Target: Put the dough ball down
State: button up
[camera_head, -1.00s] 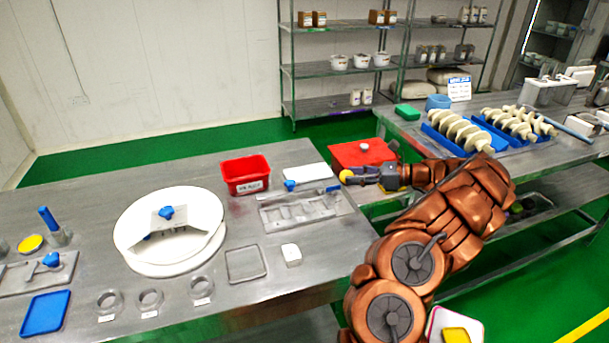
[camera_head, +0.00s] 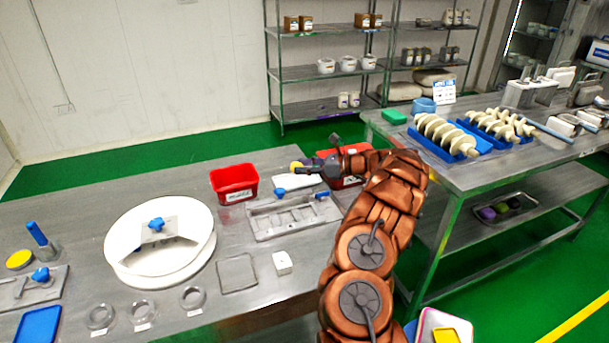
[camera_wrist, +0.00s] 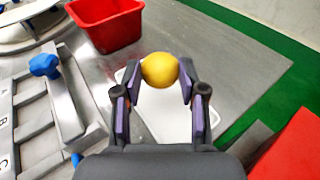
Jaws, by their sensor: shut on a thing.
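The dough ball (camera_wrist: 160,69) is a round yellow ball, held between the two fingertips of my gripper (camera_wrist: 160,82) in the wrist view. In the head view the ball (camera_head: 296,166) shows at the tip of my gripper (camera_head: 302,168), above the back right part of the left table. A white board (camera_wrist: 168,112) lies below the gripper in the wrist view. A gap between ball and board cannot be measured, but the ball appears raised.
An open red bin (camera_head: 234,184) stands left of the gripper. A metal tray with blue knobs (camera_head: 262,226) lies in front. A second red container (camera_head: 352,182) is partly hidden behind my arm. Bare tabletop (camera_wrist: 225,55) lies beyond the board.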

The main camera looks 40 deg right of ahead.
aim_at(304, 182)
jog(key=shift+f, duration=1.8)
jog(key=shift+f, duration=0.15)
jog(key=o, duration=1.2)
jog(key=shift+o, duration=0.2)
